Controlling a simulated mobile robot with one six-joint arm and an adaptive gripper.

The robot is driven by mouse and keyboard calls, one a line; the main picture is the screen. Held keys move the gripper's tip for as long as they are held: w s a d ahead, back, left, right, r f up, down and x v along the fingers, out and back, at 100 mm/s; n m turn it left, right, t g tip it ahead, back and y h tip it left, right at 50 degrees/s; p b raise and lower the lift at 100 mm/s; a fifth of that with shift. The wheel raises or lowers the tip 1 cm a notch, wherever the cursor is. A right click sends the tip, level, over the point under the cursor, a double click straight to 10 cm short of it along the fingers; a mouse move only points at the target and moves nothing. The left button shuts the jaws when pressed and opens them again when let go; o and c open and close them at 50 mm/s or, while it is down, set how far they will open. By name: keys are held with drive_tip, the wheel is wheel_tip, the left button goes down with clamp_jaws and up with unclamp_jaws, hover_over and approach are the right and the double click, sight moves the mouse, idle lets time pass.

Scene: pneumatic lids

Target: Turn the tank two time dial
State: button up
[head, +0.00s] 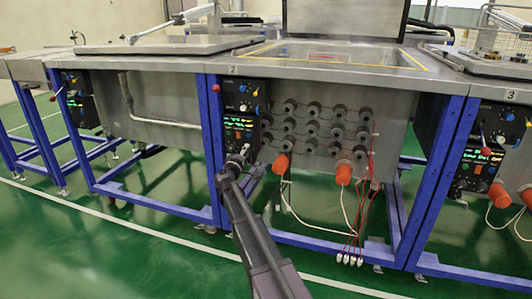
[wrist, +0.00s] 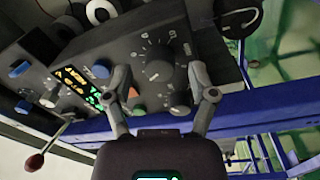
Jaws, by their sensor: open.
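The middle tank (head: 330,105) carries a black control panel (head: 240,98) on its left front, with a lit display and several knobs. My gripper (head: 241,155) is at the lower end of this panel in the head view and hides part of it. In the wrist view a round black dial (wrist: 160,72) with white scale marks sits on the panel. My gripper (wrist: 160,80) is open there, with one finger to each side of the dial. I cannot tell whether the fingers touch it. The dial's label is not readable.
In the wrist view, a red-tipped lever (wrist: 35,161) and a blue knob (wrist: 19,69) sit left of the dial. Orange plugs (head: 281,164) with cables hang right of my gripper. A blue frame post (head: 216,150) stands left. The green floor in front is clear.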

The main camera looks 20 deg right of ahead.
drive_tip(key=s+a+n+y+p, duration=0.1)
drive_tip(key=s+a+n, duration=0.6)
drive_tip(key=s+n, duration=0.6)
drive_tip(key=s+d+r+m+g+y+p, duration=0.1)
drive_tip(key=s+d+r+m+g+p, duration=0.2)
drive_tip(key=p, duration=1.1)
drive_tip(key=s+d+r+m+g+y+p, duration=0.1)
drive_tip(key=s+d+r+m+g+p, duration=0.3)
drive_tip(key=s+r+m+g+p, duration=0.3)
drive_tip(key=shift+s+d+r+m+p, duration=0.2)
drive_tip(key=shift+s+r+m+p, duration=1.75)
drive_tip(key=shift+p, duration=1.4)
drive_tip(key=shift+s+r+n, duration=0.2)
drive_tip(key=shift+n, duration=0.05)
